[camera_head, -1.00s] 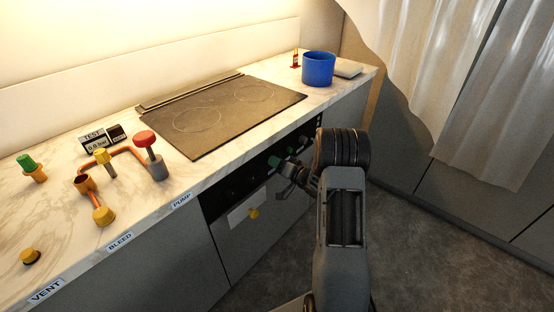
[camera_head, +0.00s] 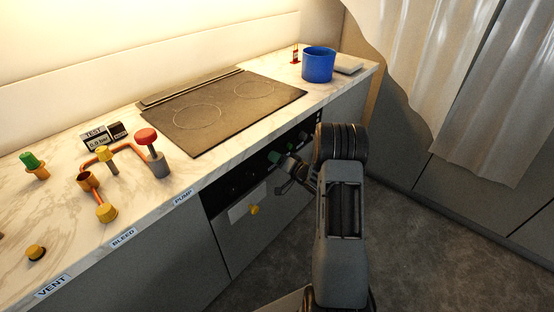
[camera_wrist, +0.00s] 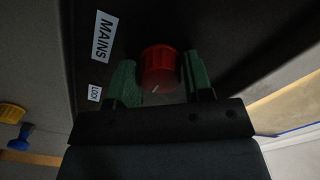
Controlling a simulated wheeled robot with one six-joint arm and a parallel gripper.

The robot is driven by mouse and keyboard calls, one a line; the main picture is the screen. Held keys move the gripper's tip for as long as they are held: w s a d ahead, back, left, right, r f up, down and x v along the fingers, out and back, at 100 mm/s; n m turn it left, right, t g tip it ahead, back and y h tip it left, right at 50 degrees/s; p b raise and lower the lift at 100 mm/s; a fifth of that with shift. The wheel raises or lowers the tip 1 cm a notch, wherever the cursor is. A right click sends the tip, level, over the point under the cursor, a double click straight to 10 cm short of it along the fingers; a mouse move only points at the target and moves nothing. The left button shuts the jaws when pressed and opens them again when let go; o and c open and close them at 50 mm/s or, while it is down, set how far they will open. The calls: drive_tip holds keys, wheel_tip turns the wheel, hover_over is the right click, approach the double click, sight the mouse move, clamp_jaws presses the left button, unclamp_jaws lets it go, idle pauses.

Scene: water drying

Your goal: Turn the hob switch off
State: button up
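In the wrist view a red round knob (camera_wrist: 159,69) with a white pointer mark stands on a dark panel. I see no label reading HOB. My gripper (camera_wrist: 160,80) has green fingers on either side of the red knob, with narrow gaps, so it looks open around it. In the head view my gripper (camera_head: 281,160) is at the dark front panel below the cooktop (camera_head: 215,108); the arm hides part of that panel.
The counter carries a blue pot (camera_head: 318,66), a red-topped pump (camera_head: 152,152), copper pipework, a gauge (camera_head: 99,138) and yellow knobs. A yellow knob (camera_head: 254,210) sticks out of the cabinet front below the panel. The floor (camera_head: 415,235) at the right is clear.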

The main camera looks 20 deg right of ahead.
drive_tip(key=o, duration=0.3)
drive_tip(key=v, duration=1.3)
drive_tip(key=shift+s, duration=0.4)
drive_tip(key=shift+d, duration=0.1)
